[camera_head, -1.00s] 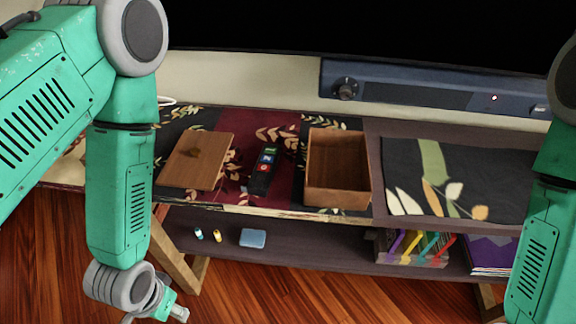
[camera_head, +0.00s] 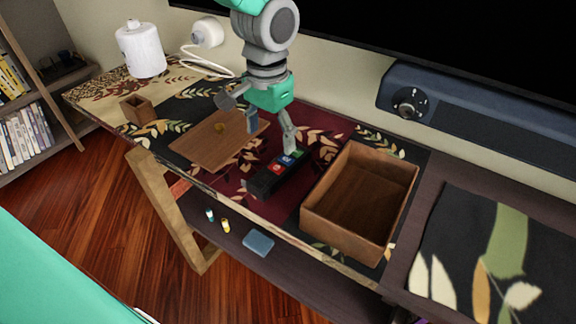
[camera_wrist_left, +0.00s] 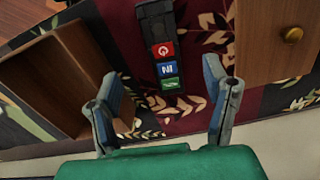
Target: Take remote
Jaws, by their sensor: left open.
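The remote (camera_head: 272,176) is black with red, blue and green buttons. It lies on the dark red part of the cloth, between a wooden lid and an open wooden box. In the left wrist view the remote (camera_wrist_left: 158,28) lies ahead of the fingers, near the middle between them. My left gripper (camera_head: 270,138) is open and empty, above the table close to the far, green-button end of the remote. The wrist view shows its two fingers (camera_wrist_left: 166,108) spread apart. My right gripper is not in view.
The open wooden box (camera_head: 312,212) stands right of the remote. The flat wooden lid with a knob (camera_head: 205,148) lies to its left. A small wooden cup (camera_head: 138,110) and a white lamp (camera_head: 140,52) stand farther left. A soundbar (camera_head: 470,120) is at the back right.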

